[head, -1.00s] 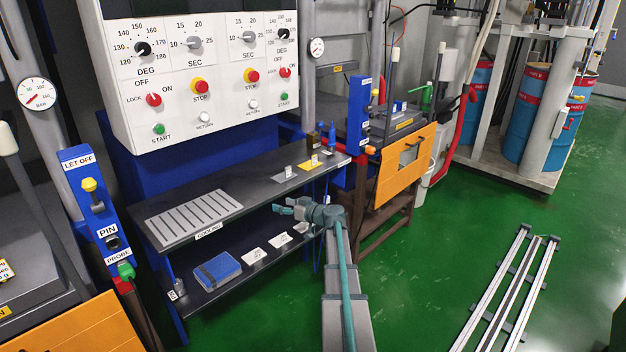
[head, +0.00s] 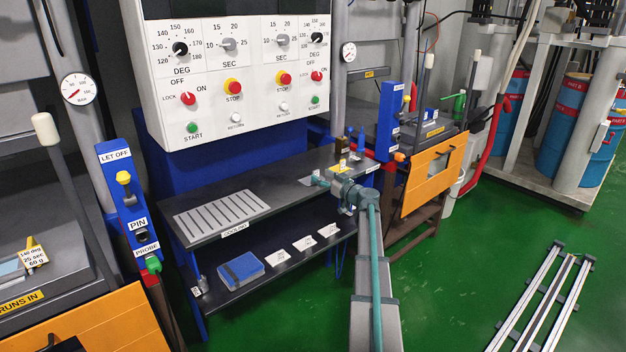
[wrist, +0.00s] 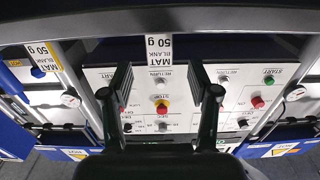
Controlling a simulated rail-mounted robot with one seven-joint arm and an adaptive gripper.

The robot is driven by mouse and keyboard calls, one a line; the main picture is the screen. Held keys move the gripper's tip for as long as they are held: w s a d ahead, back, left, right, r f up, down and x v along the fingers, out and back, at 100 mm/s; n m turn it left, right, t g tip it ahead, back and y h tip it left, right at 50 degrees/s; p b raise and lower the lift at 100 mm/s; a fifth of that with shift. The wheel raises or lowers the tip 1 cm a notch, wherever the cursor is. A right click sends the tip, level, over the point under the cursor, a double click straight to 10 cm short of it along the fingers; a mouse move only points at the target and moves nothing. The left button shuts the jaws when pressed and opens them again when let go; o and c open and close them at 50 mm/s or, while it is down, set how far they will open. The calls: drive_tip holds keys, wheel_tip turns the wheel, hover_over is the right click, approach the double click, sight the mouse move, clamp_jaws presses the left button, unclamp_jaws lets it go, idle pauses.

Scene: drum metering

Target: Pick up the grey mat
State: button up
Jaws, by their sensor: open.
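The grey mat (head: 306,182) lies near the front edge of the upper shelf, right of the slotted cooling plate, and my gripper partly hides it. My gripper (head: 321,180) is level with the shelf front, close to the mat. In the wrist view my gripper (wrist: 162,92) is open, with its two fingers wide apart and nothing between them. A "MAT BLANK 50 g" label (wrist: 158,48) shows beyond the fingers there. I cannot clearly make out the mat in that view.
A yellow piece (head: 341,168) lies right of the grey mat. The slotted cooling plate (head: 221,213) is on the left of the shelf. A blue book-like block (head: 240,268) and white cards (head: 303,243) lie on the lower shelf. A blue post (head: 388,130) stands at the right.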

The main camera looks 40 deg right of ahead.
sight(317, 172)
drive_tip(key=w+p, duration=0.1)
drive_tip(key=w, duration=0.3)
drive_tip(key=shift+w+r, duration=0.1)
drive_tip(key=shift+w, duration=0.3)
drive_tip(key=shift+a, duration=0.1)
clamp_jaws()
